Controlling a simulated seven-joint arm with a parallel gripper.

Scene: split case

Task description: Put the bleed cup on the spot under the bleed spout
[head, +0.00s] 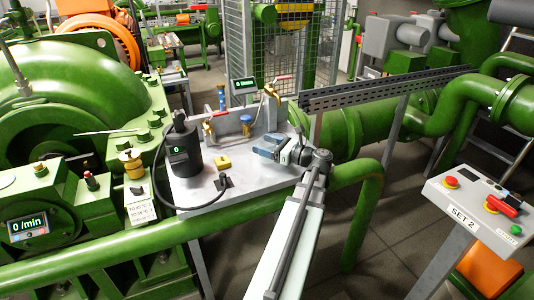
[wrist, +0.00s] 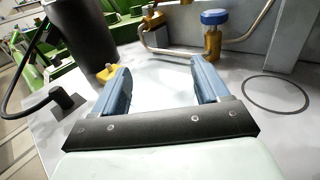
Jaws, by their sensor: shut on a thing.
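My gripper (head: 268,147) is low over the right part of the grey bench, its blue fingers apart. In the wrist view, a pale, whitish shape that I take for the bleed cup (wrist: 162,88) fills the gap between the fingers (wrist: 160,80); its outline is hard to make out. A dark ring marked on the bench (wrist: 275,93) is to the right of the fingers, with nothing on it; I cannot make it out in the head view. A thin bent pipe with a brass fitting (head: 270,90), likely the bleed spout, is at the back of the bench.
A blue-capped brass fitting (wrist: 213,35) stands just behind the fingers. A black cylinder (head: 182,145) with a cable stands at the left, near a yellow block (head: 223,161) and a black plug (head: 224,182). A grey upright plate (head: 235,122) bounds the back.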

